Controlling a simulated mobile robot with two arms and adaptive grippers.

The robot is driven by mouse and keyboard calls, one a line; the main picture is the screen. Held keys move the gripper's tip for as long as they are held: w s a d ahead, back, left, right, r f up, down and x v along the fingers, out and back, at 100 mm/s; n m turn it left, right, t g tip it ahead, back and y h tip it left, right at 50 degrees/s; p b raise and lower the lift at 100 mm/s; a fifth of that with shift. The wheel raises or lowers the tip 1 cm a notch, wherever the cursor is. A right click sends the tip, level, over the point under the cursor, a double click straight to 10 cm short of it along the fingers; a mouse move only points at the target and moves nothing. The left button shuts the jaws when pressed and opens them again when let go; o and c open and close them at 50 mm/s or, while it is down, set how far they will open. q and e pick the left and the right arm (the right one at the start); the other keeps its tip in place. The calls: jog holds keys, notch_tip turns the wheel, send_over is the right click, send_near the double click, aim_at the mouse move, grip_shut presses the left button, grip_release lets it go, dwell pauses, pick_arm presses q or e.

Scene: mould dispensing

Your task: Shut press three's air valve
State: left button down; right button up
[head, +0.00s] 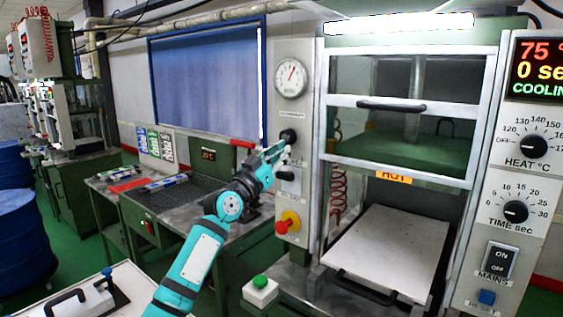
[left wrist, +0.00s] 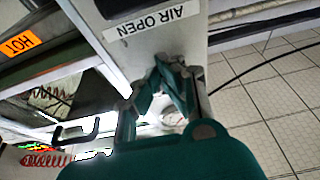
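The press's front panel (head: 295,105) in the head view carries a round gauge (head: 291,78), a black knob (head: 288,136) and, lower, a black part (head: 285,175). No press number is readable. My left gripper (head: 277,151) is at this panel, just below and left of the knob; contact cannot be told. In the left wrist view, its fingers (left wrist: 167,68) come together at the tips, with nothing clear between them. An "AIR OPEN" label (left wrist: 157,20) lies above them, beside a dark part (left wrist: 115,5) cut off by the frame. My right gripper is out of view.
A red and yellow button (head: 288,222) sits lower on the panel. The press's open bay has a pale plate (head: 390,250) with a black handle and a "HOT" label (head: 394,177) above. A green button box (head: 260,291) stands in front. A bench (head: 190,195) is at left.

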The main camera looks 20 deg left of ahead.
aim_at(286, 180)
pick_arm(q)
notch_tip(286, 180, down, 4)
jog(key=shift+f, duration=0.1)
jog(key=shift+s, duration=0.1)
notch_tip(286, 180, down, 5)
jog(key=b, duration=0.5)
jog(key=shift+b, duration=0.3)
jog(key=shift+r, duration=0.25)
